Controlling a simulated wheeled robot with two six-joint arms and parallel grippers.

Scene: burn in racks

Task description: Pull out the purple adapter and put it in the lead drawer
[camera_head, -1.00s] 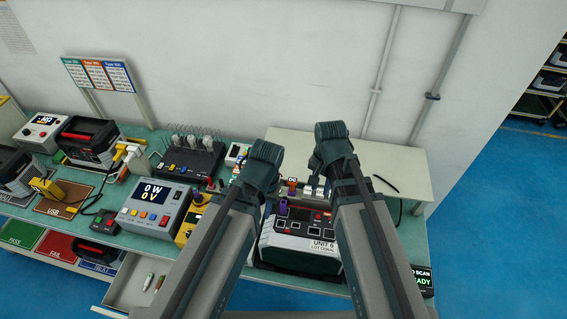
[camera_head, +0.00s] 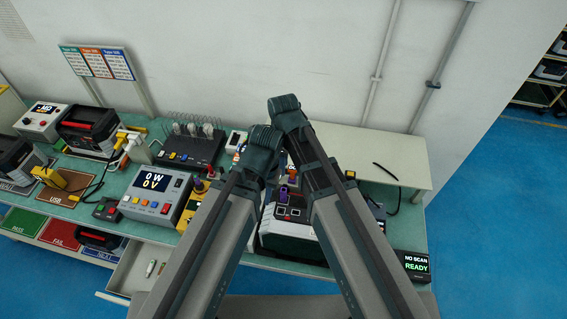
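The purple adapter (camera_head: 284,194) stands upright at the top left of the dark and white unit (camera_head: 285,242) in the middle of the bench. Much of this unit is hidden behind my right arm. My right gripper (camera_head: 287,174) is mostly hidden behind my arm, close to the purple adapter. I cannot tell whether it touches the adapter or how its fingers stand. My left gripper is hidden behind my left arm. An open drawer (camera_head: 125,283) at the lower left, under the bench, holds a few small slim items; my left arm covers its right part.
A meter box (camera_head: 157,196) reading 0 W and 0 V stands left of my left arm. Behind it is a dark charger strip (camera_head: 187,151). A scan display (camera_head: 415,264) reads "NO SCAN READY" at the right.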

